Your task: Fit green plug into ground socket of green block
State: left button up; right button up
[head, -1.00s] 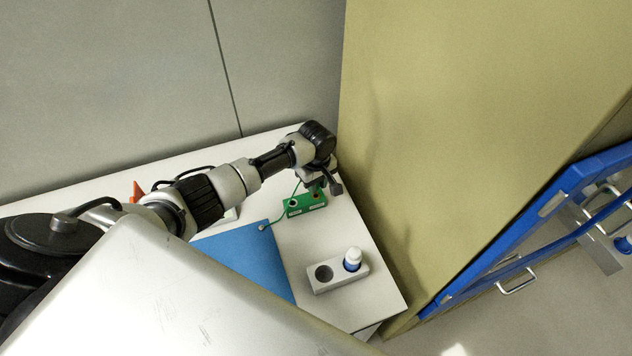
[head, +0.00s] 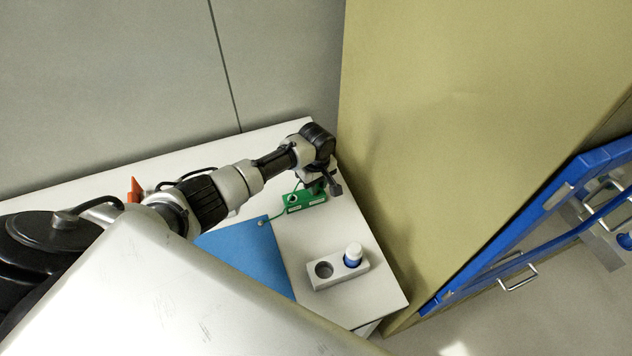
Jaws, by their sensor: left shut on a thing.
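The green block (head: 305,200) sits on the white table near its far right side, with one dark socket showing toward its left. My left gripper (head: 322,188) is over the right part of the block and is shut. The plug in its jaws is hidden by the gripper. A thin green cable (head: 283,211) runs from near the block down to the corner of the blue mat. I cannot tell whether the plug is inside the socket or just above it. My right gripper is not in view.
A blue mat (head: 250,250) lies left of the block. A grey two-hole holder (head: 338,282) with a white-capped blue bottle (head: 352,254) stands near the front right. An orange piece (head: 135,190) is at the far left. A yellowish wall (head: 430,120) rises close along the table's right edge.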

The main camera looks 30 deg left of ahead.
pick_arm(q)
jog(key=shift+f+b, duration=0.3)
jog(key=shift+f, duration=0.35)
jog(key=o, duration=1)
jog(key=shift+r, duration=0.1)
notch_tip(320, 180, up, 11)
jog(key=shift+f+b, duration=0.15)
jog(key=shift+b, duration=0.15)
